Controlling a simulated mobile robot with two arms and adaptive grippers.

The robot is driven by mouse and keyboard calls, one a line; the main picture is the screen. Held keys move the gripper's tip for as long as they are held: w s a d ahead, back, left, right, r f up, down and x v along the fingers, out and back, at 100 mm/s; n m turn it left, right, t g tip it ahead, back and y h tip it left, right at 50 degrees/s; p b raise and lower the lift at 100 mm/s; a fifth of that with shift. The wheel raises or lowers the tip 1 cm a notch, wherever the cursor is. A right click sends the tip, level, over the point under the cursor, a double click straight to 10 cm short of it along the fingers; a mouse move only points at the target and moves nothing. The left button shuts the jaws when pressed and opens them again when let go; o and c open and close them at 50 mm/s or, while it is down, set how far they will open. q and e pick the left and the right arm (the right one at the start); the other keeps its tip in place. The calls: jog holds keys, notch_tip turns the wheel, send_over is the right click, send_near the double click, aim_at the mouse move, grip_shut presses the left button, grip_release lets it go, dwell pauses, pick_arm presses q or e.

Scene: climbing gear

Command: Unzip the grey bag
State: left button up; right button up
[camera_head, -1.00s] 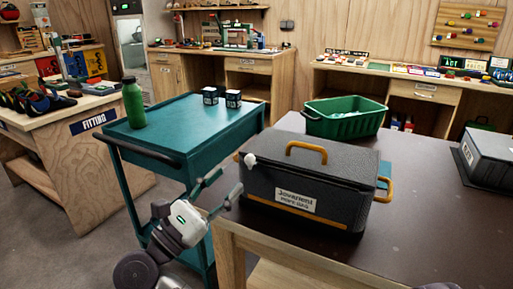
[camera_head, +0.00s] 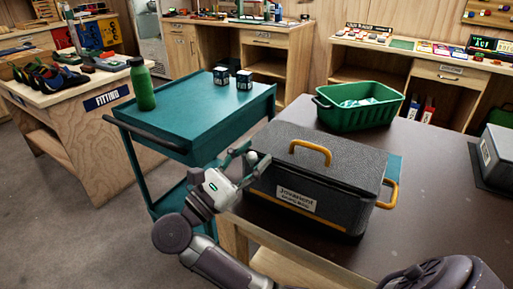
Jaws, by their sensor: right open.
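The grey bag (camera_head: 300,178) is a dark box-shaped bag with a white label, yellow-orange handles and an orange strip low on its front. It stands upright on the dark table, and its lid looks shut. A small whitish piece (camera_head: 252,157) sits at its upper left corner; it may be the zip pull. My right gripper (camera_head: 253,159) is open at that corner, its fingers around or just in front of the whitish piece. I cannot tell whether they touch it. My left gripper is out of view.
A green basket (camera_head: 356,116) stands behind the bag and a dark case (camera_head: 490,165) at the right on the table (camera_head: 425,200). A teal cart (camera_head: 190,125) with a green bottle (camera_head: 142,86) and two small boxes is at the left.

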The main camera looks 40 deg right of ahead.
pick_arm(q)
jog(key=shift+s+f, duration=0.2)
pick_arm(e)
jog(key=shift+d, duration=0.1)
grip_shut()
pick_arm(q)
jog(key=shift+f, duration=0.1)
pick_arm(e)
jog(key=shift+d, duration=0.1)
